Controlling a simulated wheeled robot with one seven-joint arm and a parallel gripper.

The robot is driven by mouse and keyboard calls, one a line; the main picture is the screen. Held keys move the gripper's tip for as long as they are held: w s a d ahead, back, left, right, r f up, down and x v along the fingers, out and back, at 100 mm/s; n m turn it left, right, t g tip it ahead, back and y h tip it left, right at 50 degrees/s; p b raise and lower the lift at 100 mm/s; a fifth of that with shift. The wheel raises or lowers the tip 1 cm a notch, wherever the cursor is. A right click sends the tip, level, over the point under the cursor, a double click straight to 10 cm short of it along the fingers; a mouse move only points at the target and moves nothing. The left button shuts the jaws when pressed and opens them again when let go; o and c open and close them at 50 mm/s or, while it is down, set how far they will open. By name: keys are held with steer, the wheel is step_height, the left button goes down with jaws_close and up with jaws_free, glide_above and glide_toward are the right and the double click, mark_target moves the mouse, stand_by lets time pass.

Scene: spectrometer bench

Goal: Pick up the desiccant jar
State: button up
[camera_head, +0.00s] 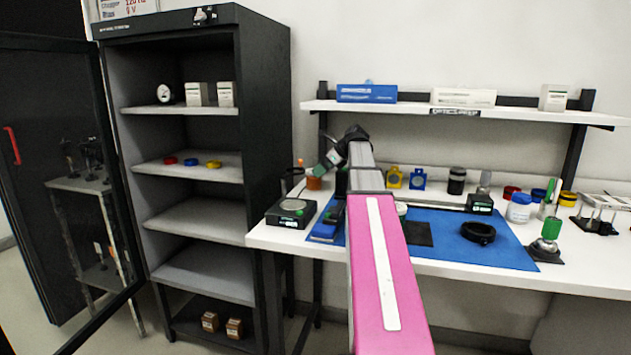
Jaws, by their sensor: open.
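No label that reads as desiccant is legible, so I cannot tell for certain which jar it is. A small orange-brown jar (314,182) stands at the back left of the bench. A white jar with a blue lid (519,208) stands at the right. My arm reaches over the bench, and my gripper (327,165) is open at its far end, just above and right of the orange-brown jar. The fingers are small and partly hidden by my wrist, and I cannot tell whether they touch anything.
A black balance-like device (291,213) sits at the bench's left end. A blue mat (455,250) holds a black ring (478,232). The wall shelf (400,106) overhangs the back. An open dark cabinet (262,130) stands left. Bottles and holders crowd the right.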

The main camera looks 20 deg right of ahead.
mark_target(314, 179)
steer(key=x, duration=0.4)
steer(key=shift+w+a+f, duration=0.15)
steer(key=shift+a+f, duration=0.05)
steer(key=shift+a, duration=0.1)
steer(key=c, duration=1)
steer(key=shift+c, duration=0.2)
steer(key=shift+r, duration=0.15)
